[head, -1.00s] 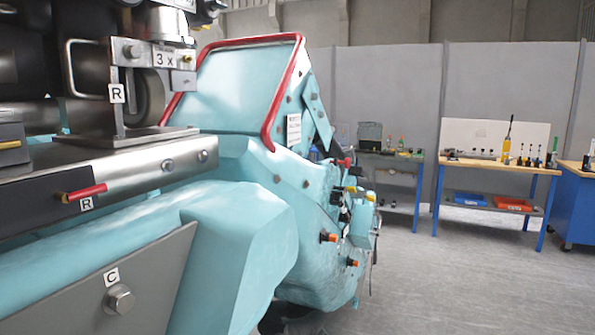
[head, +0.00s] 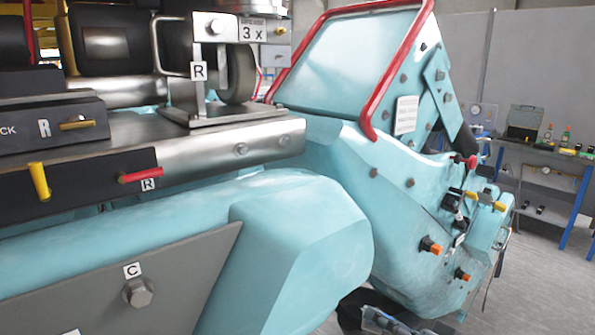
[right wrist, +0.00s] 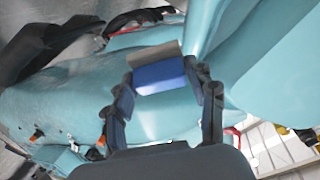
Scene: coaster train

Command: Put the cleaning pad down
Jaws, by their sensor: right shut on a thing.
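The cleaning pad is a small block with a blue body (right wrist: 160,76) and a grey-brown face, seen in the right wrist view. My right gripper (right wrist: 165,88) is shut on it, with one dark finger on each side. Pale teal machine surface lies behind the pad; whether the pad touches it cannot be told. In the head view only a dark part of my right gripper (head: 390,322) shows at the bottom edge, below the machine's orange knobs, and the pad cannot be made out there. My left gripper is not in view.
The large teal coaster train (head: 300,240) fills the left and middle of the head view. It has a red-framed panel (head: 345,60), a red handle (head: 140,175) and several protruding knobs (head: 430,246). A workbench (head: 550,155) stands at the back right, with open grey floor before it.

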